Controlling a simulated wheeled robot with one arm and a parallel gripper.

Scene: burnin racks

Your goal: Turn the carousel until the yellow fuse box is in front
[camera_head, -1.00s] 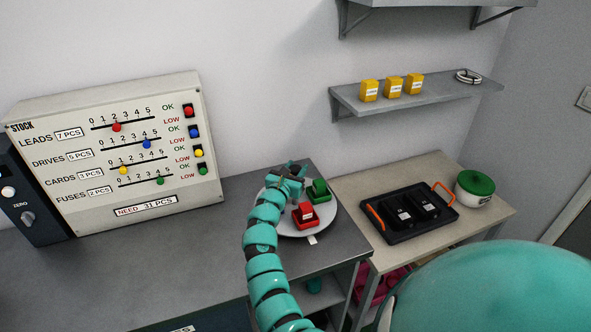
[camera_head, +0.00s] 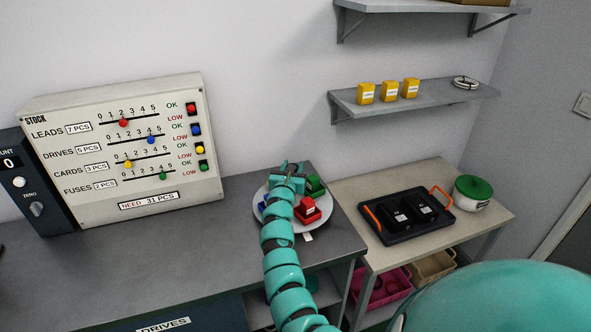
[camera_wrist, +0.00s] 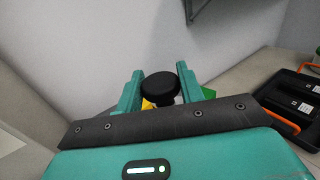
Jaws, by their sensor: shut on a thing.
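The carousel (camera_head: 322,218) is a round pale plate on the grey bench, with a white tab (camera_head: 307,237) at its front edge. A red box (camera_head: 308,211) stands at its front right, a green box (camera_head: 315,187) at the back right and a blue box (camera_head: 263,204) at the left, partly behind my arm. My gripper (camera_head: 288,178) is over the carousel's middle. In the wrist view it is shut on a black round knob (camera_wrist: 161,86).
A stock panel (camera_head: 125,150) stands left on the bench. A side table at the right holds a black tray (camera_head: 385,236) with orange handles and a white pot with a green lid (camera_head: 473,192). Several yellow boxes (camera_head: 389,90) are on the wall shelf. The bench between panel and carousel is clear.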

